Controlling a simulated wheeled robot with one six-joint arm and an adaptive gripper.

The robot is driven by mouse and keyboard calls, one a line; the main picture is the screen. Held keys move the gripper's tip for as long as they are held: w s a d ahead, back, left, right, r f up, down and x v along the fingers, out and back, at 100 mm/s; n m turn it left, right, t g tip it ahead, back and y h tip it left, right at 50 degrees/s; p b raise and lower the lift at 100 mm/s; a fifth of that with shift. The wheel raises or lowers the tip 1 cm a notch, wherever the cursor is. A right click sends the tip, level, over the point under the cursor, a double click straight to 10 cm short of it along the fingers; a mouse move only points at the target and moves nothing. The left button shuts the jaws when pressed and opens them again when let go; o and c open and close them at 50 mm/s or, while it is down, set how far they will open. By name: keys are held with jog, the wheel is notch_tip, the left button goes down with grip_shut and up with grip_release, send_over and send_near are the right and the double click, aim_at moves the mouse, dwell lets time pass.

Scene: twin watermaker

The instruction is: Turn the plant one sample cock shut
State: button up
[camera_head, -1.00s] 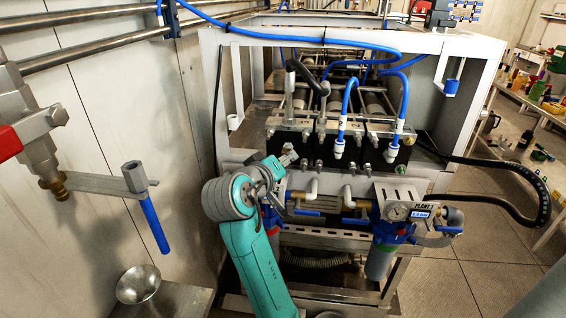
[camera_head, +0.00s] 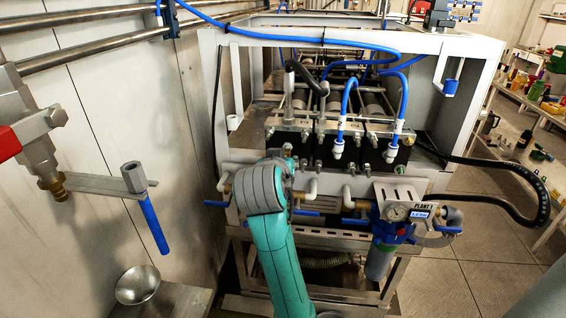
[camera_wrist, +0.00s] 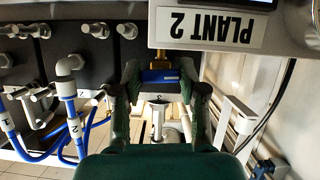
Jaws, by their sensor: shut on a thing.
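In the wrist view my gripper (camera_wrist: 160,84) has its two dark green fingers on either side of a blue handle (camera_wrist: 158,76), shut on it. A brass fitting (camera_wrist: 187,68) shows beside the handle. An upside-down PLANT 2 label (camera_wrist: 213,24) is close to it. In the head view my arm hides the gripper and this handle; I cannot tell which plant the handle belongs to. The plant one panel (camera_head: 400,197), with a gauge and a lit display, is to the right of my arm. A blue lever (camera_head: 355,221) lies roughly level to its left.
A white frame (camera_head: 300,42) with blue hoses surrounds the plant. Another blue lever (camera_head: 215,204) is left of my arm. A steel funnel (camera_head: 138,284) stands at the lower left. A cluttered bench (camera_head: 535,105) is at the right, with free floor (camera_head: 475,272) before it.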

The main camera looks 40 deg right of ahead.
jog(key=shift+m, duration=0.4)
jog(key=o, duration=1.1)
jog(key=shift+o, duration=0.2)
jog(key=v, duration=1.2)
jog(key=shift+s, duration=0.2)
jog(key=shift+d, duration=0.15)
